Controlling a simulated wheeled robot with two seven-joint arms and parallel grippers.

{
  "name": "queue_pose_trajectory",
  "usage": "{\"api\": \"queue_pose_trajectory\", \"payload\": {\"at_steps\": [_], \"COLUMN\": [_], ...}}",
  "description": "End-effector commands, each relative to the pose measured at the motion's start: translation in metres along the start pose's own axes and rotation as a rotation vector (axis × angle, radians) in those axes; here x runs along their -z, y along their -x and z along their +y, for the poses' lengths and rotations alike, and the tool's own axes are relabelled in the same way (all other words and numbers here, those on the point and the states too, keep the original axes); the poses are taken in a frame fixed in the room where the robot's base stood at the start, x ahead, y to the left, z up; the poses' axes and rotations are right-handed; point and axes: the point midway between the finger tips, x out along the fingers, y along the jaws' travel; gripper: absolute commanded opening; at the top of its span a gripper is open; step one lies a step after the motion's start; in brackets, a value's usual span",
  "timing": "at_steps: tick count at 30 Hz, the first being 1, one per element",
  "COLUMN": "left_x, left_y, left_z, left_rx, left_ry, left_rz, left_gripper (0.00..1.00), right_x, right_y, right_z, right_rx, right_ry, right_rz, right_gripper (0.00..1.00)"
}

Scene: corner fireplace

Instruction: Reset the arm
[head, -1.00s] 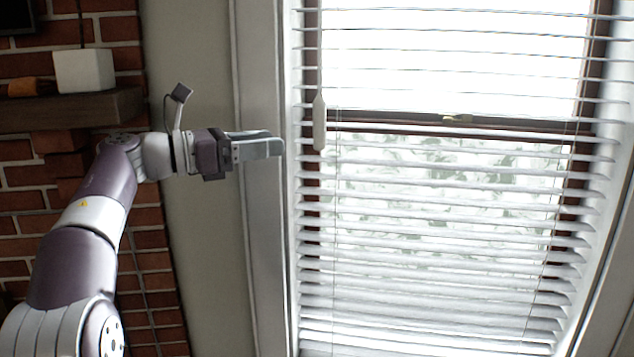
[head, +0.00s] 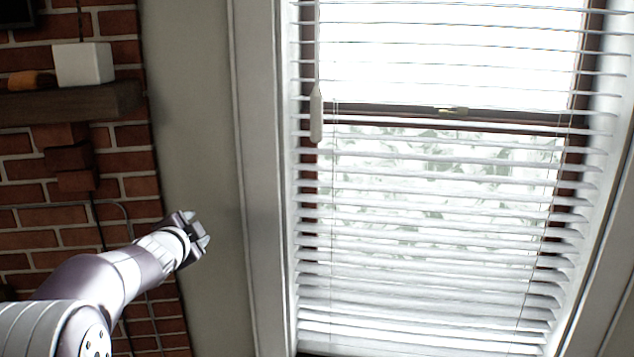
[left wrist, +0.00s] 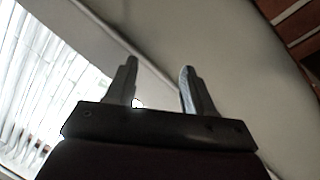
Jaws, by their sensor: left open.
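My left arm comes in from the lower left of the head view. Its gripper (head: 203,240) is small there and stands in front of the plain wall strip between the brick and the window frame. In the left wrist view the two fingers of my left gripper (left wrist: 160,88) are apart with nothing between them. My right arm and gripper are in neither view.
A window with white blinds (head: 430,230) fills the right side, with a wand (head: 316,115) hanging at its left. A wooden mantel (head: 70,103) on the brick wall (head: 30,240) holds a white box (head: 84,64). Open air surrounds the gripper.

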Motion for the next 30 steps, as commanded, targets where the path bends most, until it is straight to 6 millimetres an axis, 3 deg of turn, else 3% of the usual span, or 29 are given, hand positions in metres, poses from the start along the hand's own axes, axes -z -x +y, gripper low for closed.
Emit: {"api": "queue_pose_trajectory", "payload": {"at_steps": [3, 5, 6, 9, 12, 15, 18, 30], "left_x": [-0.057, -0.079, -0.091, -0.108, -0.113, -0.112, -0.108, -0.101], "left_y": [0.039, 0.071, 0.097, 0.166, 0.229, 0.275, 0.298, 0.294], "left_z": [0.096, 0.146, 0.178, 0.246, 0.294, 0.322, 0.333, 0.329], "left_rx": [-0.202, -0.294, -0.351, -0.473, -0.567, -0.63, -0.656, -0.654], "left_ry": [0.36, 0.518, 0.609, 0.792, 0.896, 0.934, 0.924, 0.91], "left_rz": [-0.3, -0.461, -0.567, -0.815, -1.0, -1.098, -1.108, -1.074], "left_gripper": [0.53, 0.53, 0.53, 0.53, 0.53, 0.53, 0.53, 0.53], "right_x": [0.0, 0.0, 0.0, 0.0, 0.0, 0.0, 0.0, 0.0], "right_y": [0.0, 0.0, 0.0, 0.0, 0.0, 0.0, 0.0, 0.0], "right_z": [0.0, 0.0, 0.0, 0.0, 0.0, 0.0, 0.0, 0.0], "right_rx": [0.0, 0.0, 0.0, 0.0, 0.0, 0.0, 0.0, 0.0], "right_ry": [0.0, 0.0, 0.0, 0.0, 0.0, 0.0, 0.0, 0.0], "right_rz": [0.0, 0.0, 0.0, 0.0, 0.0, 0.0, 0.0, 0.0], "right_gripper": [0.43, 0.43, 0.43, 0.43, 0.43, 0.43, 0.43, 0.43]}}
